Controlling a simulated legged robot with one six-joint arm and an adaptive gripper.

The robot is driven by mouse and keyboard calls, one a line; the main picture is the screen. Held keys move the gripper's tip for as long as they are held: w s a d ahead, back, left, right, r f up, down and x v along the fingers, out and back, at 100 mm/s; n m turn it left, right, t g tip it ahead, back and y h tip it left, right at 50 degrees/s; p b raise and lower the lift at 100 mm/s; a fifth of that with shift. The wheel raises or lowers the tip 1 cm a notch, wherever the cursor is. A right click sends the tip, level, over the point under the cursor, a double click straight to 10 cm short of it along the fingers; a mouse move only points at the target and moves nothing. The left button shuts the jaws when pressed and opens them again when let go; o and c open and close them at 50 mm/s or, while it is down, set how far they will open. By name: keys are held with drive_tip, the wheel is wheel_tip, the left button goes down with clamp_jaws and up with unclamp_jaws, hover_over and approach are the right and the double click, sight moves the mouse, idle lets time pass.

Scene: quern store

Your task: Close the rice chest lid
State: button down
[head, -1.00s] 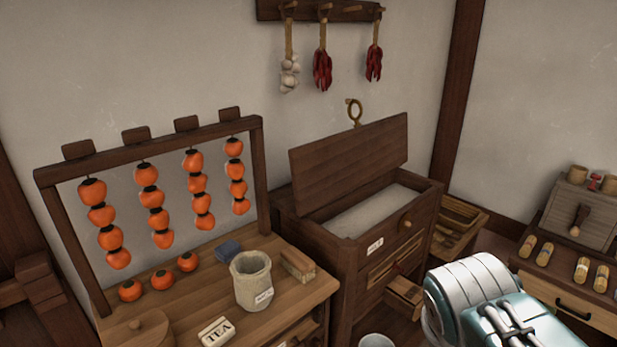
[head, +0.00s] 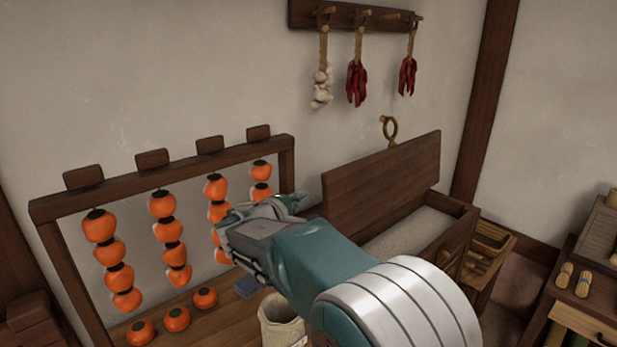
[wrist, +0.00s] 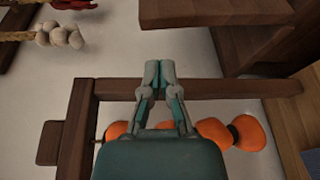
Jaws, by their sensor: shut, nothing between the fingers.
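The rice chest (head: 462,235) stands against the wall at the right of the head view, with pale rice inside. Its dark brown lid (head: 385,180) is open, standing up and leaning back near the wall. My gripper (head: 296,202) is left of the lid, in front of the fruit rack's right post, and apart from the lid. In the wrist view my gripper (wrist: 160,68) is shut and empty. The lid (wrist: 180,38) shows beyond the fingertips there, in a turned picture. My arm hides the chest's lower front in the head view.
A wooden rack (head: 175,165) with strings of orange fruit stands left of the chest, close to my gripper. A stone-coloured jar (head: 280,318) is partly behind my arm. Garlic (head: 322,88) and red chillies (head: 357,82) hang above.

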drive_tip(key=a+r+x, duration=0.1)
drive_tip(key=x, duration=0.9)
drive_tip(key=shift+w+f+t, duration=0.25)
drive_tip(key=shift+w+t, duration=0.05)
drive_tip(key=shift+w, duration=0.1)
